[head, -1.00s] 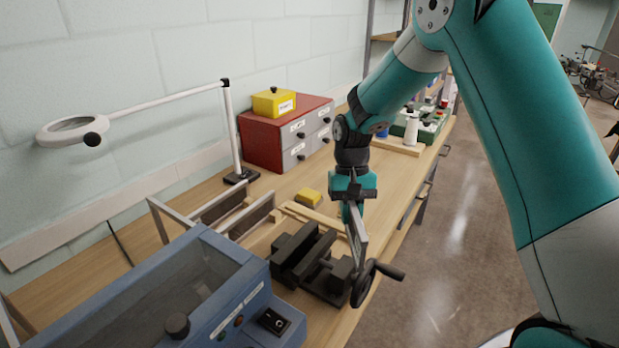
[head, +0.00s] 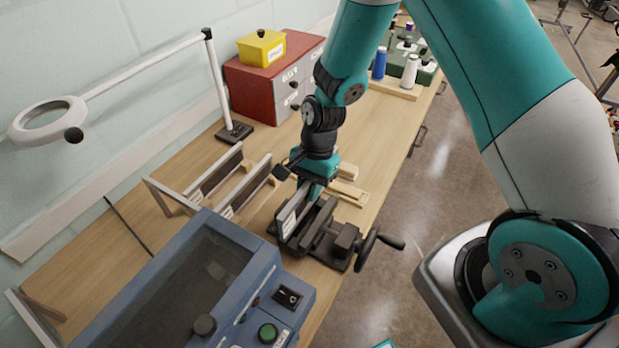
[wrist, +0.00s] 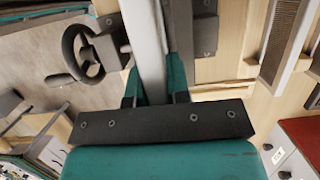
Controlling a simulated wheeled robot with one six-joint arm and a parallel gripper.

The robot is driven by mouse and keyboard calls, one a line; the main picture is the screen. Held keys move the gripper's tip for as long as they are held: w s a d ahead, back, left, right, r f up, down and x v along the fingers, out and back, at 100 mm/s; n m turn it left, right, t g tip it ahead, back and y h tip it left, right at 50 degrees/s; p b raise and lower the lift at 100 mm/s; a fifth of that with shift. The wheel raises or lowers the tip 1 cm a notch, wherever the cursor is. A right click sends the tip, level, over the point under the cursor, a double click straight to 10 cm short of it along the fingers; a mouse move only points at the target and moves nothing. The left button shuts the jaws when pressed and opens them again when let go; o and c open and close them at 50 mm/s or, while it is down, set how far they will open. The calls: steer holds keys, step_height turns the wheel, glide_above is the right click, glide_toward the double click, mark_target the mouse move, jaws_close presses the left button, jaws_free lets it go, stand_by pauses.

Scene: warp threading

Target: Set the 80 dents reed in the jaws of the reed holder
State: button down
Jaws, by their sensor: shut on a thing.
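My gripper (head: 306,190) is shut on a flat grey reed (head: 290,214) with a pale label too small to read. In the wrist view, its teal fingers (wrist: 156,85) close on the reed's light frame (wrist: 146,40), which runs away from the palm. The reed holder (head: 342,238) is a dark vise with a handwheel on its right. The reed stands on edge at the left part of the holder. I cannot tell whether its lower edge is between the jaws or above them. The wrist view also shows the handwheel (wrist: 88,52) and a dark jaw block (wrist: 204,28).
A blue machine (head: 262,290) is close in front. Wooden pieces (head: 348,192) lie behind the holder. A magnifier lamp (head: 216,85) and red drawer unit (head: 262,98) stand farther back.

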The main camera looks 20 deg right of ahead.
mark_target(309, 209)
steer(key=shift+f+b, duration=2.7)
steer(key=shift+f, duration=0.95)
steer(key=shift+f, duration=0.35)
steer(key=shift+r, duration=0.1)
steer(key=c, duration=1)
jaws_free()
